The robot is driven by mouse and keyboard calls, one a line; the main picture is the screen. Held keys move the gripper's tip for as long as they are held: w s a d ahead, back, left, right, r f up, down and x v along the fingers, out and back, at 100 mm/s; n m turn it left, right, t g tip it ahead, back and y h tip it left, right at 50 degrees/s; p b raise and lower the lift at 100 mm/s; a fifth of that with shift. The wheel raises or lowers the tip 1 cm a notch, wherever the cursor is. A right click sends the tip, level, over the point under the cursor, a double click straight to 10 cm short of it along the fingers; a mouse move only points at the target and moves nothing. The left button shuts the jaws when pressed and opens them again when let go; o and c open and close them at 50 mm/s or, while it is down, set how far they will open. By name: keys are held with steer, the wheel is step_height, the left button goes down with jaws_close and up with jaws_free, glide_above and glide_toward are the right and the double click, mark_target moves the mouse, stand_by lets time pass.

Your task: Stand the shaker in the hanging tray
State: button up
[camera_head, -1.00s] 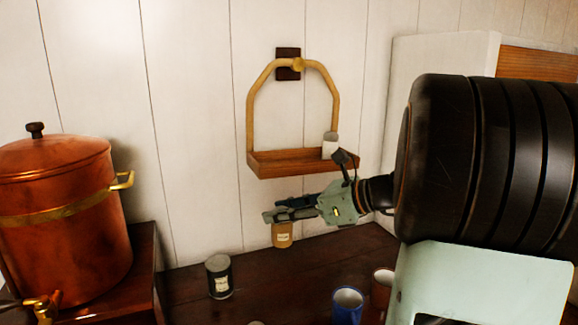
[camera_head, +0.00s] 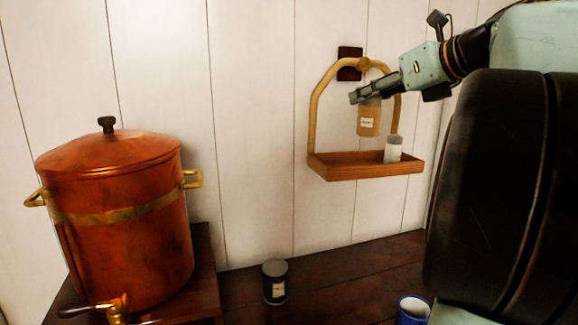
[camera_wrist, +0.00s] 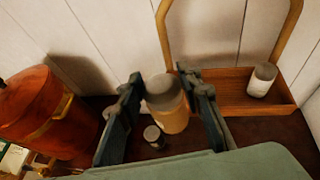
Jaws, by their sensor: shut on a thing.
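The shaker (camera_head: 368,121) is a tan, labelled jar with a grey lid, which shows in the wrist view (camera_wrist: 168,105). My gripper (camera_head: 364,96) is shut on it near the top, with one finger on each side in the wrist view. The shaker hangs upright in the air. In the head view it appears above the hanging tray (camera_head: 345,173), a wooden tray on a rope-like loop. In the wrist view the tray (camera_wrist: 240,104) lies to the right of the shaker. A white container (camera_head: 393,150) stands at the tray's right end.
A dark labelled tin (camera_head: 275,282) stands on the dark wooden counter (camera_head: 340,270) below. A large copper urn (camera_head: 120,215) is at the left, and a blue mug (camera_head: 413,309) is at the front right. The tray's left and middle parts look bare.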

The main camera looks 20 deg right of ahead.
steer(key=shift+r, duration=0.3)
steer(key=shift+w, duration=0.3)
steer(key=shift+w+d+f+b, duration=0.15)
steer(key=shift+w+d+f, duration=0.2)
steer(key=shift+w+f, duration=1.8)
steer(key=shift+w+d+f+b, duration=0.2)
steer(key=shift+w+d+f, duration=0.15)
steer(key=shift+w+f, duration=1.8)
steer(key=shift+w+d+f+b, duration=0.15)
steer(key=shift+w+d+f, duration=0.2)
steer(key=shift+w+f, duration=1.8)
steer(key=shift+w, duration=0.1)
